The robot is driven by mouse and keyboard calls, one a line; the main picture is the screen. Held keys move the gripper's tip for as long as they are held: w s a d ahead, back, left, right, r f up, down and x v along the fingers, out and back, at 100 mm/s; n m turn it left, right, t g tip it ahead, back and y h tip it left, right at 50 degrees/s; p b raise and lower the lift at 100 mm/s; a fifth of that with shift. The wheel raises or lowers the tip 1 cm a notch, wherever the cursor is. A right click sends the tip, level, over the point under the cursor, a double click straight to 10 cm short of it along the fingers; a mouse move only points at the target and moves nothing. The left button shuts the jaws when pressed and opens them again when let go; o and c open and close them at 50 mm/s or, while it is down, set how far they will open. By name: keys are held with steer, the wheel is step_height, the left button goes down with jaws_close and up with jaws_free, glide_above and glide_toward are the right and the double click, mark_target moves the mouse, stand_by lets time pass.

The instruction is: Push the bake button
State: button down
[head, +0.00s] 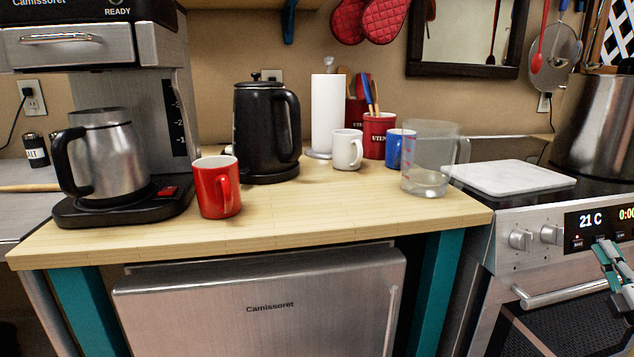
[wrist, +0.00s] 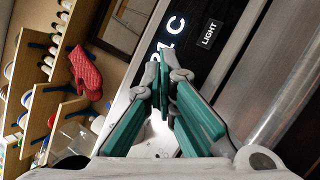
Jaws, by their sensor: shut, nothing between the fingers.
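The oven's control panel (head: 573,224) is at the right of the head view, with a lit 21 C display (head: 591,220). Small dark buttons sit under the display; the left one (head: 577,244) has a label that seems to read BAKE, with a tiny red light above it. My gripper (head: 602,246) is shut and empty at the panel, just right of that button. In the wrist view, my fingertips (wrist: 162,80) are together in front of the panel, and a LIGHT button (wrist: 210,33) shows beyond them. The bake button is not visible there; contact cannot be told.
The oven handle (head: 565,294) sticks out below the panel. Two knobs (head: 521,239) are left of the buttons. A white board (head: 510,179) lies on the stove top near a large pot (head: 598,125). The wooden counter (head: 330,208) holds mugs, a kettle and a coffee maker.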

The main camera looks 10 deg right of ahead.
steer(key=s+p, duration=0.1)
steer(key=s, duration=0.1)
steer(key=s+r+p, duration=0.1)
steer(key=s, duration=0.1)
steer(key=shift+s+d+r, duration=0.1)
steer(key=shift+s+r, duration=0.05)
steer(key=shift+r, duration=0.05)
stand_by(0.3)
